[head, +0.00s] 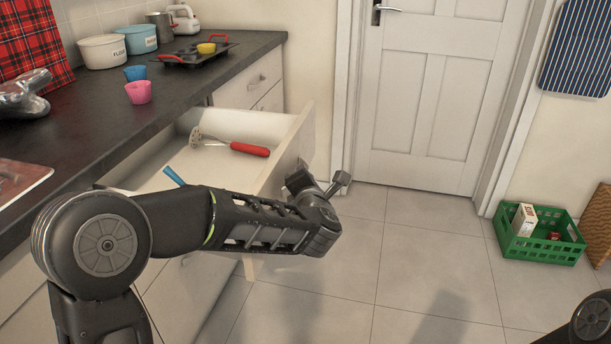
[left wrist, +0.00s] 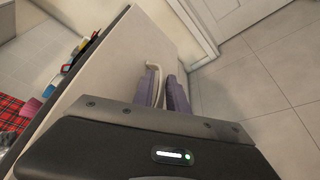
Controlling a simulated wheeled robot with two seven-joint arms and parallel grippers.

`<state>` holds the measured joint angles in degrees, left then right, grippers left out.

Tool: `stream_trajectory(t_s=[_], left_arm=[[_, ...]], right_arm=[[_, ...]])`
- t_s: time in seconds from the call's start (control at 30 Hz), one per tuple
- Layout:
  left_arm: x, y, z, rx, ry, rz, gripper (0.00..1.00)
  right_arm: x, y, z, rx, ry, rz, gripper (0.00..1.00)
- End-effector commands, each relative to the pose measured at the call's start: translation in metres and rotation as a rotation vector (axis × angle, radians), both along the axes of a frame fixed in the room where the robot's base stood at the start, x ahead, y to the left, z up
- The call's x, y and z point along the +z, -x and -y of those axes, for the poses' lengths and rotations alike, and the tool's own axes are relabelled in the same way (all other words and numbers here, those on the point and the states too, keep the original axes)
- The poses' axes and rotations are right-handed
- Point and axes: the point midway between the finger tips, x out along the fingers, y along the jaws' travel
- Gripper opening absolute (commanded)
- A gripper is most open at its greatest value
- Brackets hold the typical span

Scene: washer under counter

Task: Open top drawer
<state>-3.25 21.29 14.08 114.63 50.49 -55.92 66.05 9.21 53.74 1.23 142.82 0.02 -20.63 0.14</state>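The top drawer (head: 228,171) stands far out from the counter in the head view, with its inside showing. A masher with a red handle (head: 250,149) and a blue-handled utensil (head: 174,175) lie in it. My left gripper (head: 318,187) is at the outer face of the drawer front, partly hidden behind my own arm. In the left wrist view, the fingers of the left gripper (left wrist: 166,92) are close together on either side of the pale curved drawer handle (left wrist: 154,70). My right gripper is not in view; only a dark part of my right side shows at the lower right.
The dark countertop (head: 95,135) holds pink and blue cups, pots, and a tray. A white door (head: 430,90) is at the back. A green crate (head: 540,238) stands on the floor at the right. The tiled floor before the drawer is clear.

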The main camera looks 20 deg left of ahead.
Motion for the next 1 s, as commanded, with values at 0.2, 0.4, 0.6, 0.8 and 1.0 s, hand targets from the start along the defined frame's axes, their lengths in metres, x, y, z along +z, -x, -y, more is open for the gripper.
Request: stream_trajectory(t_s=[0.2, 0.4, 0.6, 0.8, 1.0], left_arm=[[0.008, 0.026, 0.011, -0.002, 0.0, 0.002, 0.18], [0.014, 0.056, 0.022, -0.003, 0.0, 0.001, 0.18], [0.016, 0.068, 0.025, -0.001, 0.0, -0.001, 0.18], [0.015, 0.068, 0.025, -0.001, 0.0, -0.001, 0.18], [0.015, 0.067, 0.026, -0.012, -0.033, -0.016, 0.18]], right_arm=[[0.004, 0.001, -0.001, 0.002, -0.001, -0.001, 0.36], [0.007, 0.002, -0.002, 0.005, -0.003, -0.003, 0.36], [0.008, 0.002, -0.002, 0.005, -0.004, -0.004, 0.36], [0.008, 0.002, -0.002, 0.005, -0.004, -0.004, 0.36], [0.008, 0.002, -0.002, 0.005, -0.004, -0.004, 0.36]])
